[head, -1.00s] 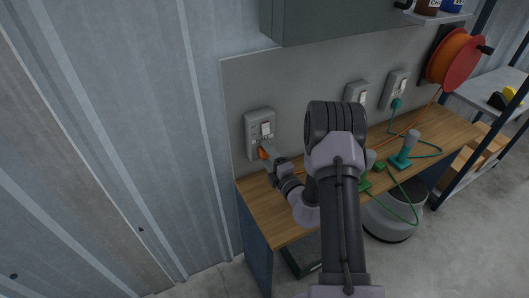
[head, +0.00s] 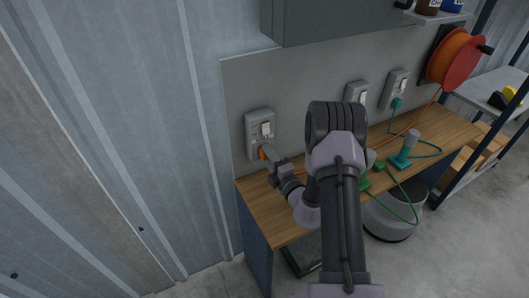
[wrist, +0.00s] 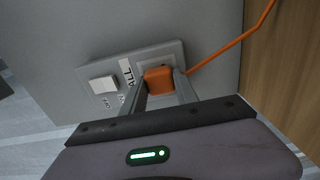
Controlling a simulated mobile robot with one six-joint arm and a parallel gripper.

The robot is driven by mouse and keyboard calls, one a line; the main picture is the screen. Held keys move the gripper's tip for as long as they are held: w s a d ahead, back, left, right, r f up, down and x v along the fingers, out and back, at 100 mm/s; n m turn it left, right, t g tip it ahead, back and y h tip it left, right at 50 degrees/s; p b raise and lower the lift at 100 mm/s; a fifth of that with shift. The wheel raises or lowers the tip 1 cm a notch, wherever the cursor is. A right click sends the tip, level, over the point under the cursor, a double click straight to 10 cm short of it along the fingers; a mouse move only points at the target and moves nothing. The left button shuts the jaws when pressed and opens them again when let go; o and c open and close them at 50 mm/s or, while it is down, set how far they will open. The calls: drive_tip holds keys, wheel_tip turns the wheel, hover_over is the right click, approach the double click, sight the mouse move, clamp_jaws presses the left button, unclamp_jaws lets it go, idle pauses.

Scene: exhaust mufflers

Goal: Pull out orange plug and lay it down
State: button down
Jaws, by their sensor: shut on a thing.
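The orange plug (wrist: 158,80) sits at the left wall socket (wrist: 110,84), and its orange cord (wrist: 232,43) runs up to the right in the wrist view. My gripper (wrist: 161,89) has a finger on each side of the plug and is shut on it. In the head view the plug (head: 263,154) shows as a small orange patch at the lower part of the socket box (head: 260,128), with my gripper (head: 268,153) at it. The plug's prongs are hidden, so I cannot tell how deep it sits.
The wooden bench top (head: 262,205) below the socket is clear at its left end. A teal tool (head: 405,150), green cords and two more sockets are to the right. An orange cable reel (head: 455,60) hangs at the far right. A grey cabinet (head: 335,20) overhangs the back panel.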

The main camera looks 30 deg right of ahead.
drive_tip(key=s+b, duration=0.1)
drive_tip(key=s, duration=0.4)
drive_tip(key=shift+s+d, duration=0.1)
drive_tip(key=shift+s, duration=0.25)
idle(0.7)
drive_tip(key=shift+r, duration=0.1)
